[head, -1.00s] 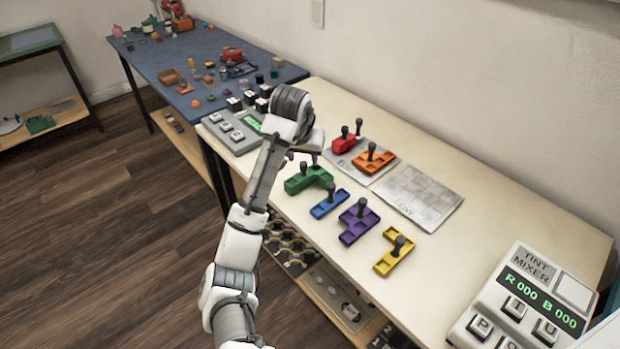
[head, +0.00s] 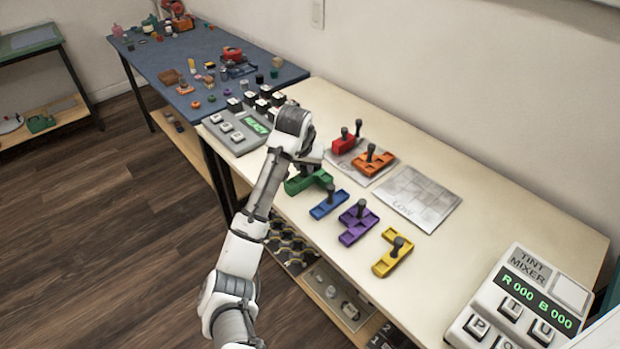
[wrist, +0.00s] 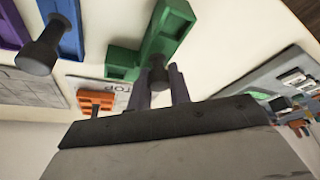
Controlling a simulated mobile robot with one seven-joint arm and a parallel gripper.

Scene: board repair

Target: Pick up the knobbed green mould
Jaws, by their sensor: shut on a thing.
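The knobbed green mould (head: 303,181) lies on the cream table, partly hidden behind my wrist in the head view. In the wrist view the green mould (wrist: 165,33) shows as an angled block with a dark knob. My gripper (wrist: 160,82) is shut on that knob, one finger on each side. The mould appears to rest on the table; any small gap under it cannot be told.
The blue mould (head: 328,203), purple mould (head: 357,224) and yellow mould (head: 391,256) lie to the right. The red mould (head: 344,144) and orange mould (head: 371,164) sit behind on a marked sheet. A grey keypad box (head: 236,133) is at left; an empty grid sheet (head: 418,197) lies right.

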